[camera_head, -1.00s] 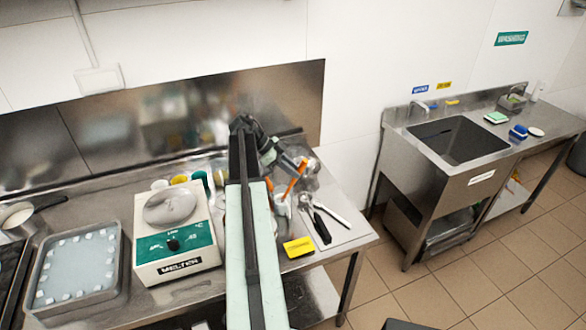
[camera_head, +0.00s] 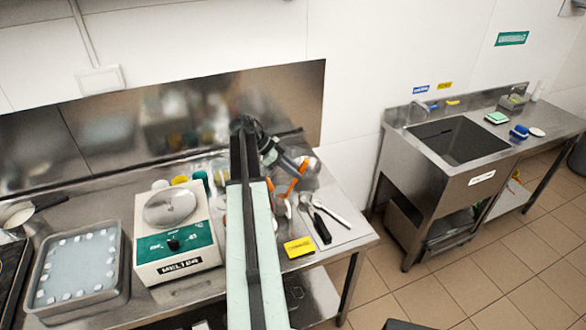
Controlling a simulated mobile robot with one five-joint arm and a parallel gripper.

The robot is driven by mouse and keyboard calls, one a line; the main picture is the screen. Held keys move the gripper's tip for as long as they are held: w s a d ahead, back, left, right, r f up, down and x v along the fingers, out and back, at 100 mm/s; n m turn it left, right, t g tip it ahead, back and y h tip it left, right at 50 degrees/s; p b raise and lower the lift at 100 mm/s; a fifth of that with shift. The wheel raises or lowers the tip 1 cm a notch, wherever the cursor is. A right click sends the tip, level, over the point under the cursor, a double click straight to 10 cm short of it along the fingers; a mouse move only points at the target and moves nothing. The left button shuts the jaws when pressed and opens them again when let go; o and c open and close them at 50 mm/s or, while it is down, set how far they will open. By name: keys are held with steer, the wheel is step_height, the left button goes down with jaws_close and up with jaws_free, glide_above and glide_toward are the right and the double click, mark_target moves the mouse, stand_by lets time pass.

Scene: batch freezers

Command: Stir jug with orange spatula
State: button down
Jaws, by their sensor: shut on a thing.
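My gripper (camera_head: 298,168) is over the right part of the steel table, shut on the orange spatula (camera_head: 295,184). The spatula's orange handle slants down and to the left from the jaws. Its lower end is too small to make out. I cannot clearly pick out the jug; my arm covers much of the table there. I cannot tell whether the spatula is inside anything.
A white and green melter (camera_head: 176,247) stands left of my arm, with small tubs behind it. A grey tray (camera_head: 78,268) is at far left. A yellow card (camera_head: 299,247) and dark-handled tools (camera_head: 321,228) lie at right. A sink (camera_head: 457,142) stands farther right.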

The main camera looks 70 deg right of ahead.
steer(key=shift+w+d, duration=0.25)
steer(key=shift+w, duration=0.15)
steer(key=shift+s+r, duration=0.1)
steer(key=s+r+p, duration=0.1)
steer(key=r+p, duration=0.1)
steer(key=s+r+p, duration=0.1)
steer(key=r+p, duration=0.3)
steer(key=p, duration=0.1)
steer(key=shift+s+d+r, duration=0.2)
steer(key=shift+s+r, duration=0.1)
steer(key=shift+s, duration=0.1)
stand_by(0.6)
step_height(320, 180, up, 5)
steer(key=p, duration=0.5)
steer(key=shift+r, duration=0.1)
steer(key=shift+f, duration=0.25)
